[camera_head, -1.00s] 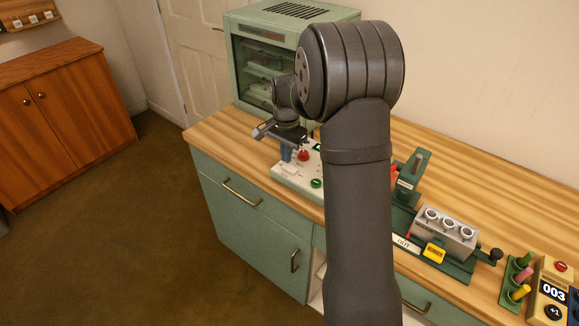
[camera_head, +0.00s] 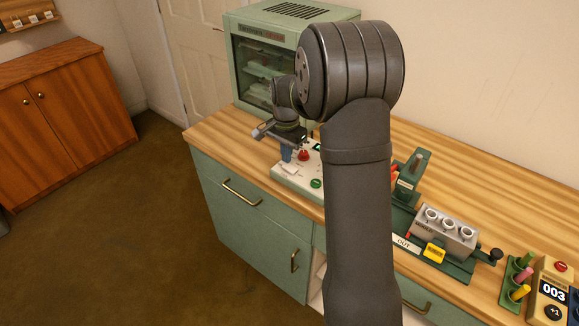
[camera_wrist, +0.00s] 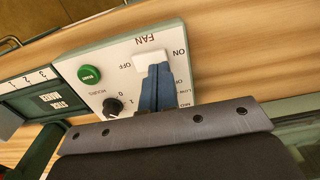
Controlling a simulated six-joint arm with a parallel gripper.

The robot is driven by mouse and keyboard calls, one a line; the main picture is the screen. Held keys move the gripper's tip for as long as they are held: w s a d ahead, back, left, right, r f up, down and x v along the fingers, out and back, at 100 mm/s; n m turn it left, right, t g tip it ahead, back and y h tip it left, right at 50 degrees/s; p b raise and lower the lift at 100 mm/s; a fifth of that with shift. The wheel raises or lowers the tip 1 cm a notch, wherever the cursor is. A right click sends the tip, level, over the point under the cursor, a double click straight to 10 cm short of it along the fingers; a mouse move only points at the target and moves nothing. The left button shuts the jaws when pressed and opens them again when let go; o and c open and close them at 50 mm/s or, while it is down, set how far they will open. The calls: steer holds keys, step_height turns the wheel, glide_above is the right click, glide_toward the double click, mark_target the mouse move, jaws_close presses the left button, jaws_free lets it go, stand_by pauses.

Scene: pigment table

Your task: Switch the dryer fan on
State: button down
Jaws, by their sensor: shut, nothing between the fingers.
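The dryer control panel (camera_head: 286,184) is a pale box on the bench in front of the green dryer cabinet (camera_head: 250,95). In the wrist view its white fan switch (camera_wrist: 148,59) sits under the word FAN, between OFF on its left and ON on its right. My gripper (camera_wrist: 160,68) is shut and empty, its blue fingertips right at the switch and covering part of its lower edge. Whether they touch it I cannot tell. In the head view my gripper (camera_head: 286,156) points down over the panel. The switch's tilt is not clear.
A green fixture with a grey block (camera_head: 446,232) stands to the right. The bench's front edge is close to the panel.

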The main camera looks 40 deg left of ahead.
mark_target(286, 165)
steer(key=shift+f, duration=0.95)
stand_by(0.5)
steer(key=shift+r, duration=3.55)
steer(key=shift+f, duration=0.15)
step_height(286, 165, down, 7)
steer(key=shift+r, duration=0.15)
steer(key=shift+r, duration=0.1)
